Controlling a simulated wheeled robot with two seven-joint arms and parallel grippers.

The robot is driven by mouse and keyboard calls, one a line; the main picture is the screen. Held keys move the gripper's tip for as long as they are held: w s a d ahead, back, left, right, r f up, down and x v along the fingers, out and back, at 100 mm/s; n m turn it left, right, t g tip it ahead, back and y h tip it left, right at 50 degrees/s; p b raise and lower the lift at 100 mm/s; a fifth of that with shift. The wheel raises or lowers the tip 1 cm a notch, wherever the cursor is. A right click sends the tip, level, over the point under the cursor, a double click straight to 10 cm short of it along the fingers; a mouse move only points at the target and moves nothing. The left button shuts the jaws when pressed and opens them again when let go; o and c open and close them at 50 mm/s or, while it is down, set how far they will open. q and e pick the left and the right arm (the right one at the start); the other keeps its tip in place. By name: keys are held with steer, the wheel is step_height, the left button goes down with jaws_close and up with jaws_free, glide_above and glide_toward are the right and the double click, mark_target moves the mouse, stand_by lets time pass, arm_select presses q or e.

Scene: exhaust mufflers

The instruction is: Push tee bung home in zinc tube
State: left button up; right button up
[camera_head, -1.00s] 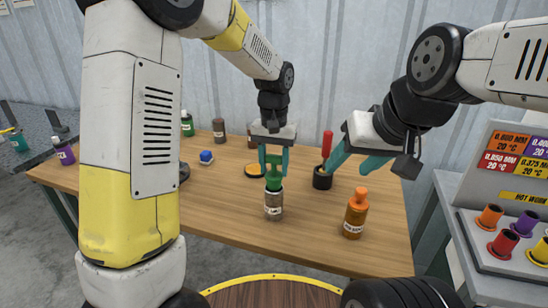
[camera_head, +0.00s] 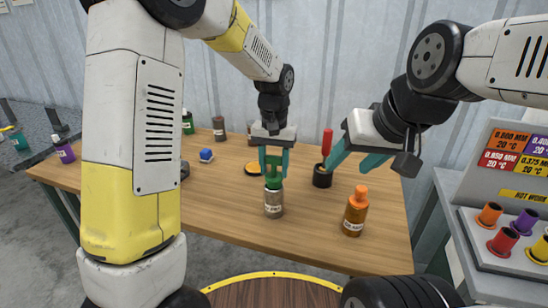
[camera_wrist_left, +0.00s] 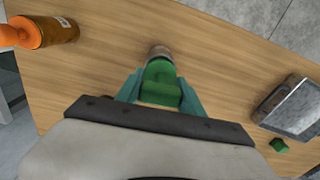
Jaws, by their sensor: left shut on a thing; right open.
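The zinc tube (camera_head: 274,205), a grey metallic cylinder with a pale label, stands upright on the wooden table. The green tee bung (camera_head: 274,181) sits at its top, in line with the tube; how deep it goes in I cannot tell. My left gripper (camera_head: 273,168) comes down from above and is shut on the bung. In the left wrist view the bung (camera_wrist_left: 160,88) shows between the teal fingers, with the tube's rim (camera_wrist_left: 159,52) just beyond it. My right gripper (camera_head: 352,158) is open and empty, to the right, near the black cup.
An orange-capped brown bottle (camera_head: 355,212) stands right of the tube. Behind are a black cup (camera_head: 322,177) with a red-handled tool, an orange-topped disc (camera_head: 254,168) and a blue item (camera_head: 206,155). A rack of coloured bungs (camera_head: 505,240) is at far right.

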mark_target(274, 157)
arm_select(q)
steer(key=shift+f, duration=1.4)
steer(key=o, duration=1.5)
steer(key=shift+c, duration=0.2)
steer(key=shift+r, duration=3.9)
